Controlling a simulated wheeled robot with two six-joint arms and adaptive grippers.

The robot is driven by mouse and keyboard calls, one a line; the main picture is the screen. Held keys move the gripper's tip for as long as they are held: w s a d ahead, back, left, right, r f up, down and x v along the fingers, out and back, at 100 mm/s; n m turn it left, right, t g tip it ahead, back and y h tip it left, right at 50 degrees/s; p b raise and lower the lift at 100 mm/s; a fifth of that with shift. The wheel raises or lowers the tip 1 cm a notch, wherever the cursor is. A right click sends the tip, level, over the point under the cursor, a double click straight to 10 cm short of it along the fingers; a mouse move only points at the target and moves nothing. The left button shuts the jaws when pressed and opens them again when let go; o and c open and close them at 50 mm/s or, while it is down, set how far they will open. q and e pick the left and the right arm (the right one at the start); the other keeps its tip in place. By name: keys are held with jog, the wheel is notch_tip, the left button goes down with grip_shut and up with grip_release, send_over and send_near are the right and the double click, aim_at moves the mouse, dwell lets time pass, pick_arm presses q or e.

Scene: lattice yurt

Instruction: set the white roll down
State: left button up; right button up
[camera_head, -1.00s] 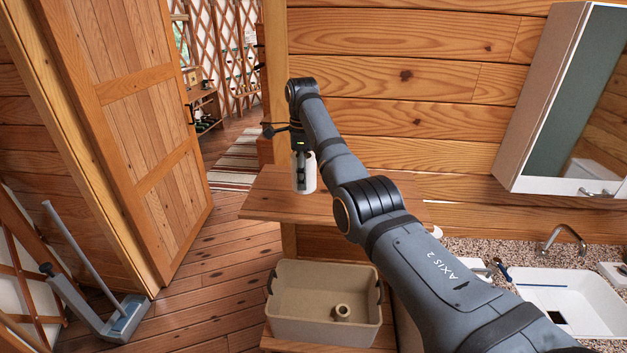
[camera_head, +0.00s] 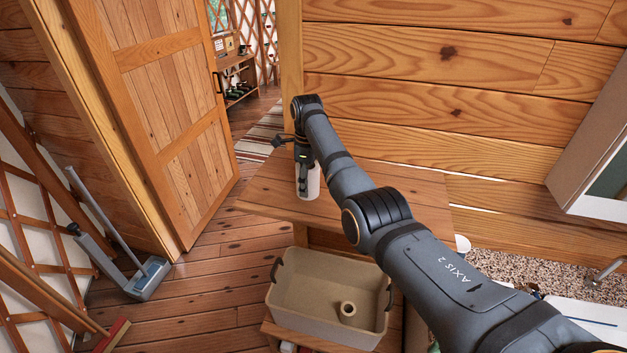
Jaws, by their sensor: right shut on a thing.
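The white roll (camera_head: 314,184) is upright at the left part of a wooden shelf top (camera_head: 270,193). My right gripper (camera_head: 304,182) points down and is shut on the roll, its dark fingers covering much of the roll's left side. The roll's lower end is at the shelf surface in the picture; I cannot tell whether it rests there or hangs just above. My left gripper is not in view.
Below the shelf top stands a beige bin (camera_head: 290,318) with dark handles and a small cardboard-like tube (camera_head: 347,309) inside. A wooden door (camera_head: 170,110) stands left. A dustpan (camera_head: 147,279) is on the floor. A speckled counter (camera_head: 535,258) lies right.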

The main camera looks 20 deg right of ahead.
jog(key=o, duration=0.7)
jog(key=shift+s+d+f, duration=0.2)
jog(key=shift+s, duration=0.05)
jog(key=shift+o, duration=1.4)
jog(key=shift+s+a+r, duration=0.1)
jog(key=shift+s+a, duration=0.05)
jog(key=shift+a, duration=0.05)
jog(key=shift+o, duration=1.2)
jog(key=shift+w+a, duration=0.2)
jog(key=shift+a, duration=0.5)
jog(key=shift+d, duration=0.35)
jog(key=shift+d+r, duration=0.15)
jog(key=shift+r, duration=0.2)
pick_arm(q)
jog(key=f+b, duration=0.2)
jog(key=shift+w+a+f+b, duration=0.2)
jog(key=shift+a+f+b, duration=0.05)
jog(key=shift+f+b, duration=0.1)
pick_arm(e)
notch_tip(320, 180, up, 12)
jog(key=shift+f, duration=0.25)
